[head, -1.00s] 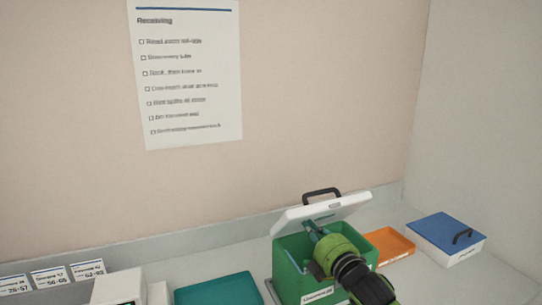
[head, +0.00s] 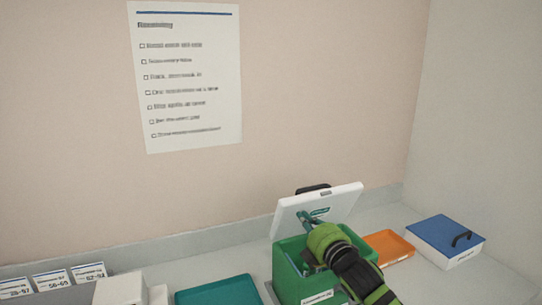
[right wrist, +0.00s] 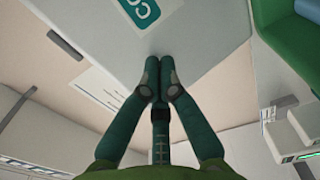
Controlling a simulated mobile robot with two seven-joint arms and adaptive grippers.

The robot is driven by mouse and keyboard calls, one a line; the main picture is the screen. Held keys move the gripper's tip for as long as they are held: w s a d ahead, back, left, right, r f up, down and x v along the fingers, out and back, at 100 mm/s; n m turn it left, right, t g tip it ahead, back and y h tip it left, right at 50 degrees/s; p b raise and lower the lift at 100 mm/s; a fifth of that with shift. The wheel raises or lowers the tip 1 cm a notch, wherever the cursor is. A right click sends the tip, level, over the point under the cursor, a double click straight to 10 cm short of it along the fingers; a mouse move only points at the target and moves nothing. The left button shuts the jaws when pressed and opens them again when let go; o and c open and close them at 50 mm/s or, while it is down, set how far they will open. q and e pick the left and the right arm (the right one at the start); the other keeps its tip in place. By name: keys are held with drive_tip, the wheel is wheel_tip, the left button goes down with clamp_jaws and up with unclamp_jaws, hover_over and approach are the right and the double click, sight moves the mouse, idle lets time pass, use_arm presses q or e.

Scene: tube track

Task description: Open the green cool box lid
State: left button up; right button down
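The green cool box (head: 287,275) stands on the counter at the lower middle of the head view. Its white lid (head: 345,205) is tilted up steeply at the back, with the black handle (head: 313,188) behind it. My right gripper (head: 306,219) reaches over the box at the lid's underside. In the right wrist view its two fingertips (right wrist: 159,76) are together with nothing between them, at the pale lid underside (right wrist: 205,55) with a teal label. Whether they touch it is hard to tell. My forearm hides part of the box's right side. My left gripper is not in view.
An orange tray (head: 389,246) and a blue-lidded white box (head: 446,236) stand right of the cool box. A teal tray (head: 216,291), a white device (head: 120,290) and label cards (head: 50,281) are on the left. The wall is behind; the right counter is clear.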

sight(301, 210)
drive_tip(key=shift+r, duration=0.1)
drive_tip(key=shift+w+a+r, duration=0.25)
drive_tip(key=shift+w+a, duration=0.05)
drive_tip(key=shift+w, duration=0.45)
drive_tip(key=shift+w+a+r, duration=0.2)
drive_tip(key=shift+w+a, duration=0.1)
drive_tip(key=shift+w, duration=0.4)
drive_tip(key=shift+b+x, duration=0.55)
drive_tip(key=shift+x, duration=0.95)
drive_tip(key=shift+r, duration=0.15)
